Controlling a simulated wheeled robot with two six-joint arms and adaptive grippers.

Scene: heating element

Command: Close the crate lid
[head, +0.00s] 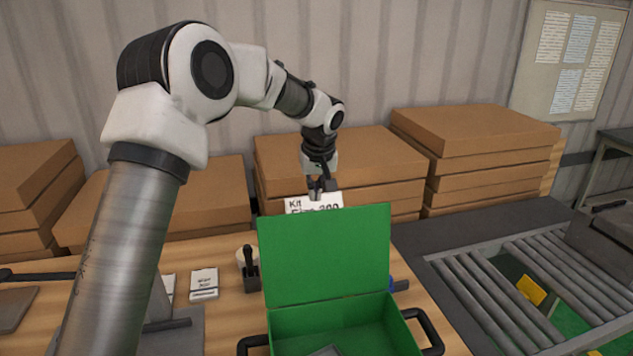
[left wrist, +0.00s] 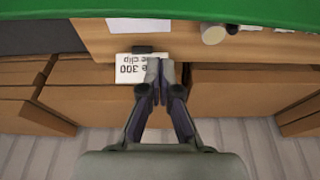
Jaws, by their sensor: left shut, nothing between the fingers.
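The green crate (head: 345,322) stands on the wooden table at the bottom middle of the head view. Its green lid (head: 325,252) stands upright, open, at the crate's back edge. My left gripper (head: 320,192) is shut and empty. In the head view it appears above and behind the lid's top edge. In the left wrist view the closed fingers (left wrist: 160,66) point toward the lid (left wrist: 200,12), which fills the top edge, with a gap between. My right gripper is not in view.
A white kit sign (head: 314,203) stands behind the lid. Stacked cardboard boxes (head: 480,150) line the wall. A black-handled tool (head: 250,268) and a small card (head: 204,284) are left of the crate. A roller conveyor (head: 480,295) is on the right.

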